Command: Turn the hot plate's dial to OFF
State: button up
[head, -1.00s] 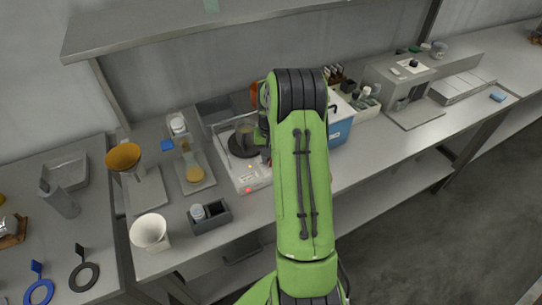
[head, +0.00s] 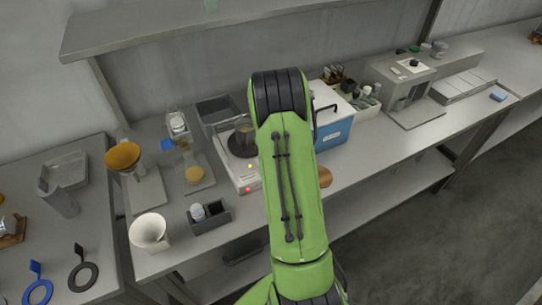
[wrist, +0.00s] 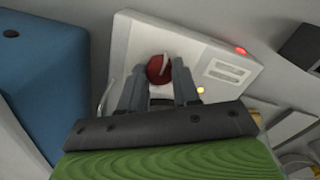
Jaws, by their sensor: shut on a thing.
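The hot plate (head: 230,171) is a white box on the bench, partly hidden by my green arm in the head view. In the wrist view the hot plate's front panel (wrist: 128,42) fills the upper middle. Its red dial (wrist: 155,72) has a pale pointer line that slants up to the right. My gripper (wrist: 158,82) has its two grey fingers on either side of the dial, shut on it. A red light (wrist: 240,50) and a yellow light (wrist: 200,90) glow on the panel. The dial's markings are not readable.
A blue box (head: 332,133) with a white lid stands right of the hot plate; it also shows at left in the wrist view (wrist: 45,75). A grey tray (head: 209,216) with a white-capped bottle sits at front left.

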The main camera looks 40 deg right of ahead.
jog(key=n+b, duration=0.1)
jog(key=n, duration=0.5)
jog(key=n+b, duration=0.1)
jog(key=n, duration=0.5)
jog(key=shift+n, duration=0.3)
dwell(0.4)
jog(key=o, duration=1.1)
jog(key=shift+c, duration=0.2)
notch_tip(320, 180, up, 16)
jog(key=p, duration=0.3)
jog(key=shift+f, duration=0.1)
